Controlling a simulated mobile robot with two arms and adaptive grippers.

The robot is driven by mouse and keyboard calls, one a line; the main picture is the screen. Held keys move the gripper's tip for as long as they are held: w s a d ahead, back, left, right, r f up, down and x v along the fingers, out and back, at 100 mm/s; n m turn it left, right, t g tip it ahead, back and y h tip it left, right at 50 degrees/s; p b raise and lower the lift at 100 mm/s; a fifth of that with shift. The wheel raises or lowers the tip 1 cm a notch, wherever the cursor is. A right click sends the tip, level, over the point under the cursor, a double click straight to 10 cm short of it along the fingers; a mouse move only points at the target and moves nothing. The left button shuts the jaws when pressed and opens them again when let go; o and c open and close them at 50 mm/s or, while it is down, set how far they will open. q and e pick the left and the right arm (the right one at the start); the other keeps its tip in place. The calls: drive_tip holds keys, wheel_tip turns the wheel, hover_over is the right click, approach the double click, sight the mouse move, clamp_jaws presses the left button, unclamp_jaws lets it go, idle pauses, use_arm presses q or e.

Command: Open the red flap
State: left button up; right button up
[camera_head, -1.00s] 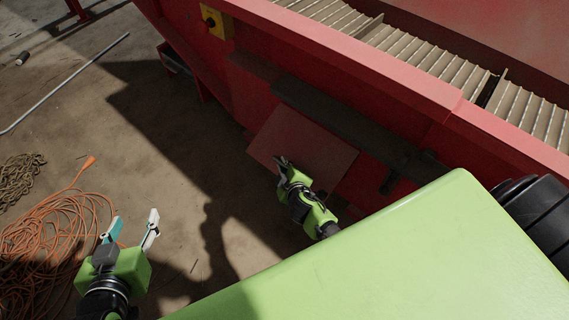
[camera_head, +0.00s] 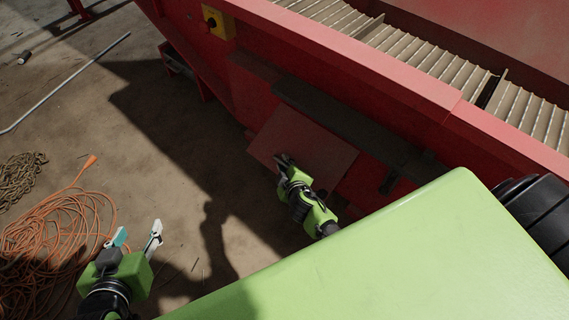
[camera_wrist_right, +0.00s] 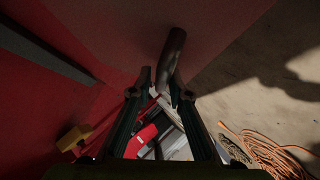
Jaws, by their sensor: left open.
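The red flap (camera_head: 318,146) is a flat reddish panel below a dark bar on the side of the red machine. It appears to stick out at a slant from the machine's wall. My right gripper (camera_head: 281,161) is at the flap's lower left part. In the right wrist view, the flap (camera_wrist_right: 120,28) fills the top, and a dark curved handle (camera_wrist_right: 174,52) hangs from it. The handle's end is at or between my right fingertips (camera_wrist_right: 160,84); I cannot tell whether they grip it. My left gripper (camera_head: 138,234) is open and empty above the floor, away from the flap.
The red machine (camera_head: 350,52) carries a ribbed conveyor (camera_head: 425,55) on top and a yellow switch box (camera_head: 217,22) on its side. An orange cable coil (camera_head: 55,235) and a chain (camera_head: 18,178) lie at left. The floor between is clear.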

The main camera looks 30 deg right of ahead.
drive_tip(key=v, duration=1.2)
idle(0.4)
